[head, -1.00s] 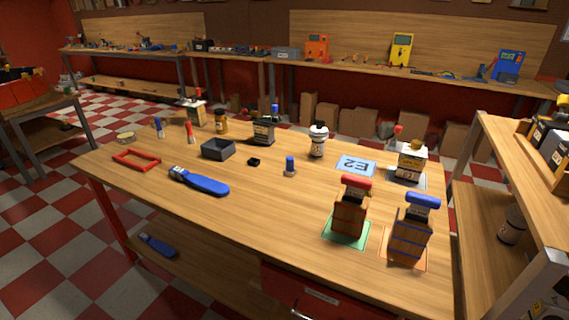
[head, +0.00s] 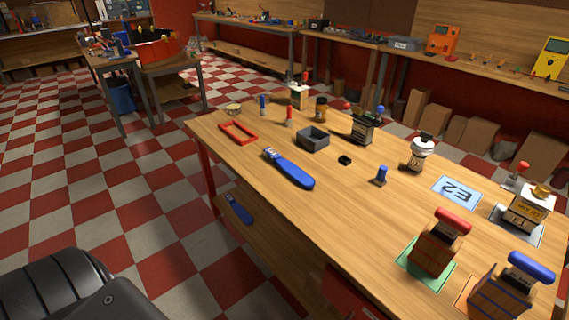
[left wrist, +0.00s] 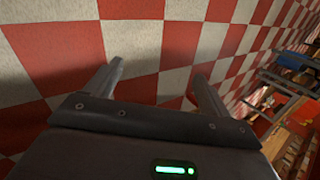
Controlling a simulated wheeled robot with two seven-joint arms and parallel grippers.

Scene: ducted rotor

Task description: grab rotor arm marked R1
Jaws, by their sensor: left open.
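I cannot make out any part marked R1 in these views. The wooden table (head: 330,215) holds several small parts, with no readable R1 on them. A blue-handled tool (head: 290,170) lies near its front left edge. A blue card (head: 457,192) reads E2. A red-topped block (head: 436,246) stands on a green mat and a blue-topped block (head: 500,293) on an orange mat at the right. My left gripper (left wrist: 157,68) is open and empty over the checkered floor in the left wrist view, apart from the table. My right gripper is not in view.
A red frame (head: 238,133), a grey open box (head: 313,139) and a white bottle (head: 421,152) stand on the table. A side bench with a red bin (head: 152,50) is at the far left. Open floor (head: 130,200) lies left of the table.

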